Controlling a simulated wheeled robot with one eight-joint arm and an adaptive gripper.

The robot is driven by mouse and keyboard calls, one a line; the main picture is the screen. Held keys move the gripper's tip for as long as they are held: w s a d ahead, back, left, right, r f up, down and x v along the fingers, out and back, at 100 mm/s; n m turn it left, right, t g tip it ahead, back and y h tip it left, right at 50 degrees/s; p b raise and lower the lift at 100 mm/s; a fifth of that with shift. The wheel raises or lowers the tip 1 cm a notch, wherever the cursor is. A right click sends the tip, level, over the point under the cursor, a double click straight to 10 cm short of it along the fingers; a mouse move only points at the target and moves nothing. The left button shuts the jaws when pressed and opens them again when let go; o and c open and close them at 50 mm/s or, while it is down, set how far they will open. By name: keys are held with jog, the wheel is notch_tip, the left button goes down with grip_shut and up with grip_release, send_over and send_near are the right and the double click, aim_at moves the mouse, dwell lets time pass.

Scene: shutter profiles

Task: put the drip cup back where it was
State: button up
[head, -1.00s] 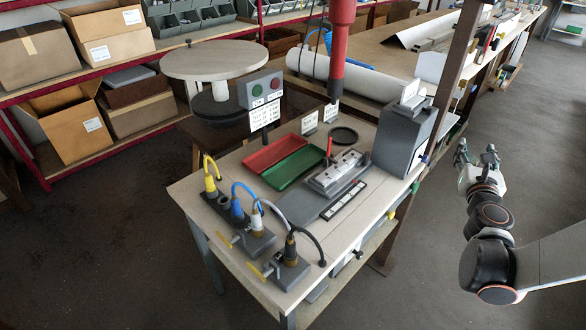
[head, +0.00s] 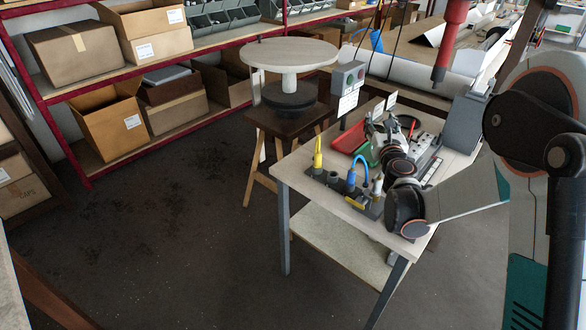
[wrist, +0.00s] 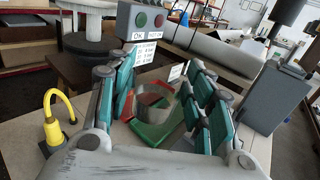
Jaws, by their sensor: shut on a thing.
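The drip cup (wrist: 153,106) shows in the wrist view as a short grey, round, open-topped cup between my fingers. My gripper (wrist: 160,100) is shut on it, with teal-padded fingers on both sides. The cup appears upright, with the red and green trays behind and below it. In the head view my gripper (head: 376,130) is over the workbench near these trays, and the cup cannot be made out there. A dark ring (head: 408,121) lies at the back of the bench, partly hidden by my arm.
The red tray (head: 346,138) and a control box (head: 348,77) with green and red buttons are beyond my gripper. Yellow (head: 318,160) and blue (head: 358,170) cabled fixtures stand at the front. A grey block (head: 462,122) stands at the right. A red column (head: 449,40) hangs above.

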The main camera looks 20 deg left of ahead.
jog(key=a+n+g+y, duration=0.25)
jog(key=a+y, duration=0.25)
jog(key=a, duration=2.2)
jog(key=shift+n, duration=0.45)
notch_tip(320, 180, down, 20)
jog(key=b, duration=0.6)
jog(key=shift+a+f, duration=0.15)
jog(key=shift+f, duration=0.05)
jog(key=shift+f, duration=0.15)
jog(key=o, duration=0.9)
jog(key=shift+c, duration=0.2)
